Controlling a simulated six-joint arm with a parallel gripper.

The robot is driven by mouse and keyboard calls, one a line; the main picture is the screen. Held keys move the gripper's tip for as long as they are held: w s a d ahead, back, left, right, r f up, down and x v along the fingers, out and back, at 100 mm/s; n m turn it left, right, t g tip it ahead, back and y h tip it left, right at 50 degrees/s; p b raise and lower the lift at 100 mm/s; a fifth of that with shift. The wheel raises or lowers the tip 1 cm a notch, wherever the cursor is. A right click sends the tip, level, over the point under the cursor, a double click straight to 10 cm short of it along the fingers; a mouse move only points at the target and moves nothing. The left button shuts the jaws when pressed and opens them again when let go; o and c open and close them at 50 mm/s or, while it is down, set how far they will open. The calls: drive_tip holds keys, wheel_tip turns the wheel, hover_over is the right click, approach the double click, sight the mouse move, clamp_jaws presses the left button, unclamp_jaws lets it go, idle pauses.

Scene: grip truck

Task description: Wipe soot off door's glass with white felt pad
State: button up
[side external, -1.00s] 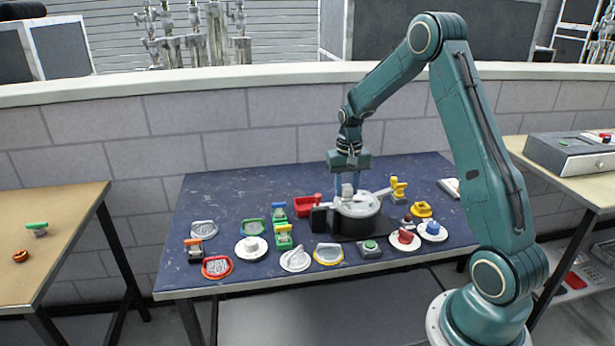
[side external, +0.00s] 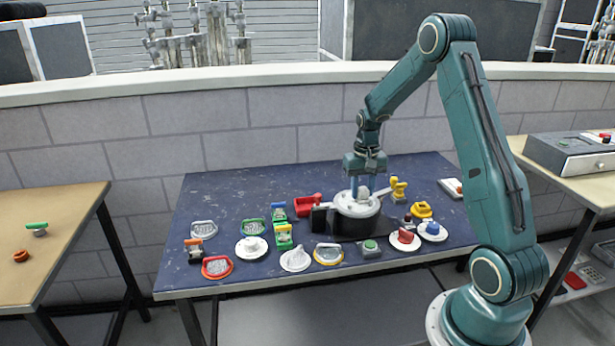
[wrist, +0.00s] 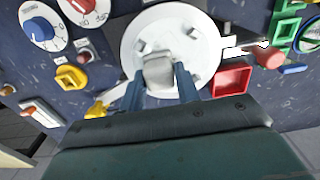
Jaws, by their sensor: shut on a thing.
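My gripper (side external: 362,195) is over the white round top of a black drum-like fixture (side external: 357,205) near the middle of the blue table. In the wrist view its two blue fingers (wrist: 160,88) are shut on a pale grey-white block (wrist: 158,72). The block is over the white disc (wrist: 140,45); I cannot tell whether it is a loose pad or part of the fixture. I cannot make out a door, a glass pane or soot for certain.
A red open box (side external: 303,206) stands left of the fixture and a yellow piece (side external: 398,188) right of it. Several coloured handles, dials and switches crowd the front of the table. The table's back left (side external: 225,188) is clear.

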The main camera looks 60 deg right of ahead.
drive_tip(key=w+a, duration=0.3)
drive_tip(key=shift+w+a, duration=0.2)
drive_tip(key=shift+w, duration=0.05)
wheel_tip(320, 180, up, 8)
idle(0.6)
drive_tip(key=shift+r, duration=0.1)
idle(0.5)
